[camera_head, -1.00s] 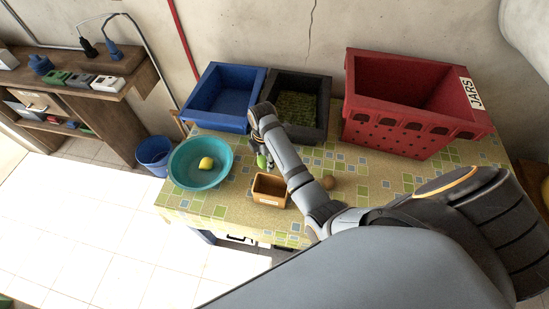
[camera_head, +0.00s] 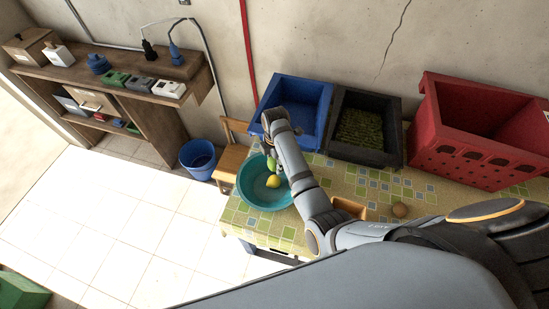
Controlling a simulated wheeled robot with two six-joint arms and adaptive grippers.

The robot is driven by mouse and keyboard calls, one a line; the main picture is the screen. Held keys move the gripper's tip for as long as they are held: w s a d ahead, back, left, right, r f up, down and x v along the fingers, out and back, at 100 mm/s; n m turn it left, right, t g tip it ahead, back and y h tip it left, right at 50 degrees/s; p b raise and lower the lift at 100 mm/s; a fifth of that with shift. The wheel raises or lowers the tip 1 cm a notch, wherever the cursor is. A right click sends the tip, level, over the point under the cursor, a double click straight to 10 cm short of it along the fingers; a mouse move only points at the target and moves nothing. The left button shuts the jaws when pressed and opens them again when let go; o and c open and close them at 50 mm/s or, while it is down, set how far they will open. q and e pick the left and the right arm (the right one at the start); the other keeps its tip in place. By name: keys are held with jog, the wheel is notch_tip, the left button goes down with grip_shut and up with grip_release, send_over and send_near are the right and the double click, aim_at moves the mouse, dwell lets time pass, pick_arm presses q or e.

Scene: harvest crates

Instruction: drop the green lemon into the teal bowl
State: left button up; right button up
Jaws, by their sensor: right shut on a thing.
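The teal bowl (camera_head: 247,188) stands at the left end of the tiled-pattern table, with a yellow lemon (camera_head: 273,181) inside it. My right gripper (camera_head: 271,155) is above the bowl's far right part. It is shut on the green lemon (camera_head: 271,166), which shows just below the fingers and appears over the bowl. The height of the lemon above the bowl is hard to tell. My right arm hides part of the bowl's right rim. My left gripper is not in view.
A blue crate (camera_head: 322,92), a black crate (camera_head: 398,128) with green contents and a red crate (camera_head: 428,120) line the table's back. A small orange-brown box (camera_head: 350,206) and a round brown thing (camera_head: 400,210) lie to the right. A wooden chair (camera_head: 229,160) and blue bucket (camera_head: 199,172) stand left.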

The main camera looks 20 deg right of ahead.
aim_at(274, 167)
jog(key=f, duration=0.3)
jog(key=shift+w+a+f, duration=0.25)
jog(key=shift+a, duration=0.1)
jog(key=shift+d+f, duration=0.1)
jog(key=shift+f, duration=0.25)
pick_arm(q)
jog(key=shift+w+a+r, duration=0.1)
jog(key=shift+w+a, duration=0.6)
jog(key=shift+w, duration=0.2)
pick_arm(e)
jog(key=shift+s+d, duration=0.1)
jog(key=shift+s, duration=0.05)
jog(key=o, duration=1.3)
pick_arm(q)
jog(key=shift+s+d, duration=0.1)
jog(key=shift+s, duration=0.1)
pick_arm(e)
notch_tip(274, 167, up, 8)
jog(key=shift+f, duration=0.25)
